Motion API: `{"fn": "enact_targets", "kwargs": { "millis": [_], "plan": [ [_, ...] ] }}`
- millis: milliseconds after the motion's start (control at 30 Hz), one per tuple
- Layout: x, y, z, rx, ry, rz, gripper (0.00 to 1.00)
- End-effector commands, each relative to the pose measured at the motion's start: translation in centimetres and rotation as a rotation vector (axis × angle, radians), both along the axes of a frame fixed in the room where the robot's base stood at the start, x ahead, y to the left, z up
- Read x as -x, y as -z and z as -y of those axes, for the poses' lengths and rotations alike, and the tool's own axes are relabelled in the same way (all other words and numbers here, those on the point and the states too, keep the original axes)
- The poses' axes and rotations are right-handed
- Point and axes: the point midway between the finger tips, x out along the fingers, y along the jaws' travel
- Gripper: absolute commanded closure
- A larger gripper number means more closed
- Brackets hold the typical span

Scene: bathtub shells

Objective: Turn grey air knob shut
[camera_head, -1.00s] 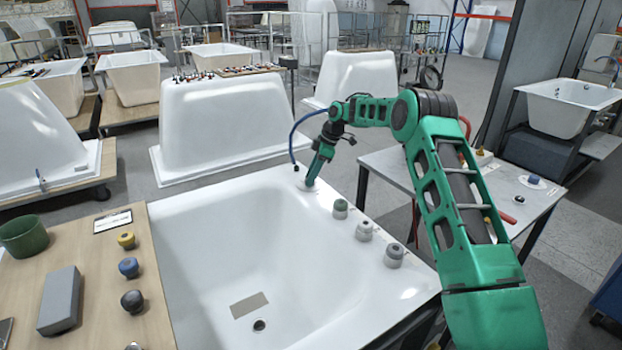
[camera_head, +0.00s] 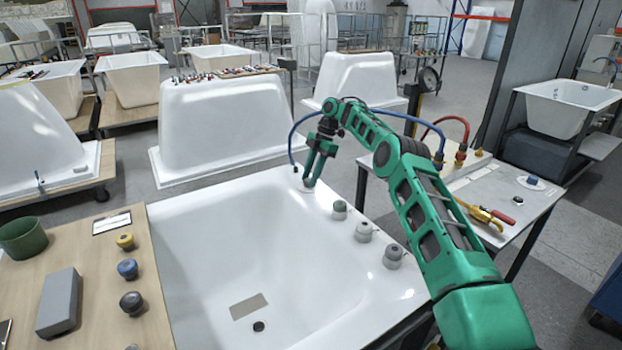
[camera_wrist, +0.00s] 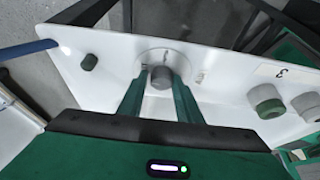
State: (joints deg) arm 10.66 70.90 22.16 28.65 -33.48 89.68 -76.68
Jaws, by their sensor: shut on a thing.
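The grey air knob (camera_wrist: 162,77) stands on a round white plate (camera_wrist: 181,62) with a dark mark, on the white tub rim. My gripper (camera_wrist: 160,78) has its two green fingers on either side of this knob and is shut on it. In the head view my gripper (camera_head: 308,184) reaches down to the far corner of the tub rim (camera_head: 290,182). The knob is mostly hidden there by the fingers. The knob's exact turn angle is hard to read.
Along the rim stand a green-topped knob (camera_head: 340,209) and two grey-topped ones (camera_head: 364,231) (camera_head: 393,256). A blue hose (camera_head: 295,134) curves beside my gripper. A wooden board (camera_head: 75,255) with loose knobs lies left.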

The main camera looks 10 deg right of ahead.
Motion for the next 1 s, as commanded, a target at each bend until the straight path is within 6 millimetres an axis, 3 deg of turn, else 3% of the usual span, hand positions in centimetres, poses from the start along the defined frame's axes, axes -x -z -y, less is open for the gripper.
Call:
{"fn": "enact_targets", "kwargs": {
  "millis": [433, 467, 500, 533, 833, 1000],
  "plan": [
    [-0.5, -0.6, 0.1, -0.004, 0.000, 0.018, 0.91],
    [-0.5, -0.6, 0.0, -0.004, 0.000, 0.018, 0.66],
    [-0.5, -0.6, 0.0, -0.004, 0.000, 0.019, 0.56],
    [-0.5, -0.6, 0.0, -0.004, 0.000, 0.018, 0.54],
    [-0.3, -0.4, -0.1, -0.003, -0.005, 0.011, 0.54],
    [-0.6, -1.5, -0.1, -0.002, -0.006, 0.012, 0.54]
  ]
}}
